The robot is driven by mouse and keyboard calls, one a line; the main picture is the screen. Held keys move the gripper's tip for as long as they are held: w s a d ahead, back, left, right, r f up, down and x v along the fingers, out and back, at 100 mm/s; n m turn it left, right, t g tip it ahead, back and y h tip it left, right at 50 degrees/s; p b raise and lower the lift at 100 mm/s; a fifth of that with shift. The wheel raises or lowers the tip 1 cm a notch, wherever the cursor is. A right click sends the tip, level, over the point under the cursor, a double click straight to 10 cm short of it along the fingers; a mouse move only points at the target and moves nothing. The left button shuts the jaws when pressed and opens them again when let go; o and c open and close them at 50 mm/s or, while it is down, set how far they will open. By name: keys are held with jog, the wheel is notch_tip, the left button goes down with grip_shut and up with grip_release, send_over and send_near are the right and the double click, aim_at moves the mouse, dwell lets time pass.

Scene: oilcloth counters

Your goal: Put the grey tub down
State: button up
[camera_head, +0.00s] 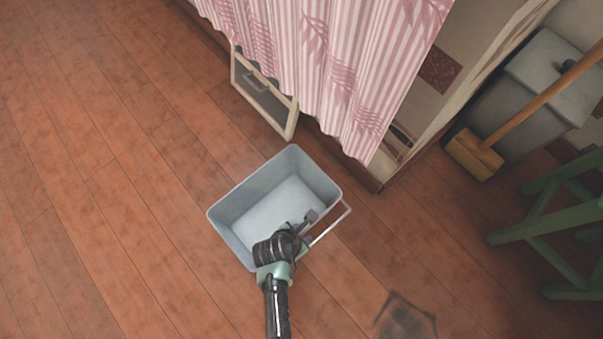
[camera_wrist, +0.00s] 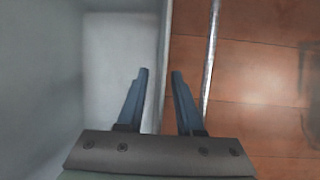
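The grey tub (camera_head: 225,228) is an open rectangular box, seen from above in the head view. It looks empty and appears to stand on the floor. Its thin handle (camera_head: 331,222) sticks out to the right. My gripper (camera_head: 309,227) is at the tub's near right wall. In the wrist view my gripper (camera_wrist: 160,72) has its fingers apart, one on each side of the tub's wall (camera_wrist: 166,45). A gap shows beside the wall, and the fingers do not look closed on it. The handle (camera_wrist: 211,50) runs just right of the right finger.
A pink striped curtain (camera_head: 330,60) hangs from a counter behind the tub. A framed panel (camera_head: 262,95) leans there. A broom (camera_head: 475,155), a grey bin (camera_head: 530,95) and a green stool (camera_head: 550,220) stand at right. The wooden floor (camera_head: 90,200) at left is clear.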

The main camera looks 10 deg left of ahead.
jog(key=shift+r, duration=0.1)
jog(key=p+v, duration=0.8)
jog(key=v, duration=0.4)
dwell(0.4)
